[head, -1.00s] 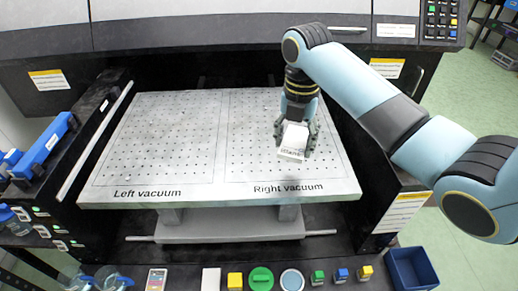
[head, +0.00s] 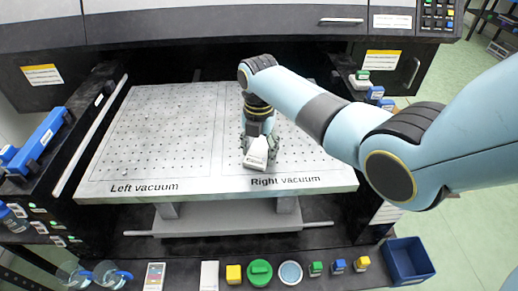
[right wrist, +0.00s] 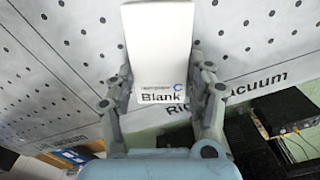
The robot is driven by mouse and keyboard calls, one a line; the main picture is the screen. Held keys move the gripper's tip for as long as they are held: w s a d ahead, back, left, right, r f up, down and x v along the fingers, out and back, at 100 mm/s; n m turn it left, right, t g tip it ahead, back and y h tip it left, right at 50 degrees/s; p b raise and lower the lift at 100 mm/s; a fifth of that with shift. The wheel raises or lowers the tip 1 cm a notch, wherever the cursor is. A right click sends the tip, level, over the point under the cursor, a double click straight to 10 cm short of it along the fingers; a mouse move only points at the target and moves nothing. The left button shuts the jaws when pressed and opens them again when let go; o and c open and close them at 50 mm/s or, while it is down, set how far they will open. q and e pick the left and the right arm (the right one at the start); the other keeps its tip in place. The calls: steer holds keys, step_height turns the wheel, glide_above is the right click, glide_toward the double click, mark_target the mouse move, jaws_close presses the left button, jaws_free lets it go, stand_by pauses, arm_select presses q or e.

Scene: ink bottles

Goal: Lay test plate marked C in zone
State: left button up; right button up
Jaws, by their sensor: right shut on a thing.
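The test plate (head: 256,154) is a white block. In the right wrist view its label (right wrist: 162,96) reads "Blank" with a blue C. My right gripper (head: 259,148) is shut on the plate, with a finger on each side of it, as the right wrist view (right wrist: 160,78) also shows. The plate is over the Right vacuum zone (head: 310,166) of the perforated bed, near the front and left of that zone. I cannot tell whether it touches the bed. The Left vacuum zone (head: 160,130) is bare. My left gripper is not in view.
A front ledge holds a white block (head: 209,275), a yellow block (head: 234,274), a green round lid (head: 260,272), a round dish (head: 290,273) and small coloured bottles (head: 338,266). A blue bin (head: 408,262) stands at the right.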

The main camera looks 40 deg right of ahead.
mark_target(259, 153)
steer(key=shift+f, duration=0.15)
steer(key=o, duration=1.2)
steer(key=shift+r, duration=0.4)
step_height(259, 153, up, 12)
steer(key=shift+f, duration=0.2)
steer(key=shift+f, duration=0.1)
